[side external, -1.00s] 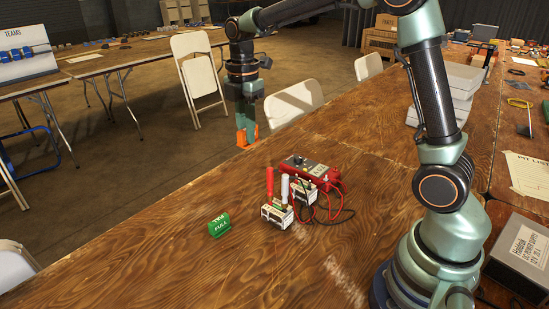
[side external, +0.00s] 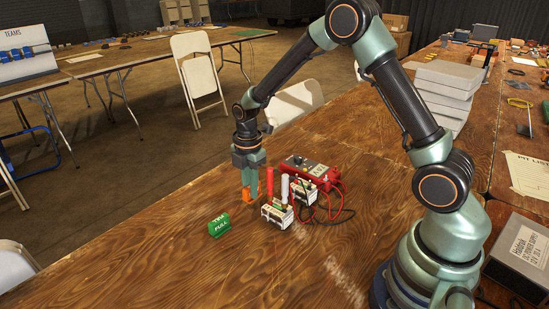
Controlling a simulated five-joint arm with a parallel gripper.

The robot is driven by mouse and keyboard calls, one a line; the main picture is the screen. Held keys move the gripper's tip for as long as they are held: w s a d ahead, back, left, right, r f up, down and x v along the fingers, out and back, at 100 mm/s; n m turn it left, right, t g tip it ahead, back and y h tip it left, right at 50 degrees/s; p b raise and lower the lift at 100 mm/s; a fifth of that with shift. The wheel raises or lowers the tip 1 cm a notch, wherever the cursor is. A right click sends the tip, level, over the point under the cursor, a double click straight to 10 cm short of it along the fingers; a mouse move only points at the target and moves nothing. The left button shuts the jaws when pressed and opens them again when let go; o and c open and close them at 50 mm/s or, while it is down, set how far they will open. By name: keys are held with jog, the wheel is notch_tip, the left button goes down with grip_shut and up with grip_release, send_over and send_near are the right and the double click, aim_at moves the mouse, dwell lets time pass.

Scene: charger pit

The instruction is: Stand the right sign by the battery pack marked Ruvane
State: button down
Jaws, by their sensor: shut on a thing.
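My gripper (side external: 249,186) points down just left of the battery packs. It is shut on a small orange sign (side external: 247,194), whose face I cannot read; I cannot tell whether it touches the table. A green sign (side external: 219,226) reading "FULL" stands on the table to the lower left. Two small white battery packs, a nearer one (side external: 277,214) and a farther one (side external: 303,192), sit right of my gripper. Their name labels are too small to read.
A red charger (side external: 309,171) with red and black leads lies behind the packs. A red cylinder (side external: 270,183) and a white cylinder (side external: 284,188) stand upright by them. Front table area is clear. A grey power supply (side external: 519,255) sits at right.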

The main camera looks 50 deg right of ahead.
jog(key=shift+f, duration=1.6)
jog(key=shift+f, duration=0.15)
jog(key=c, duration=0.8)
grip_release()
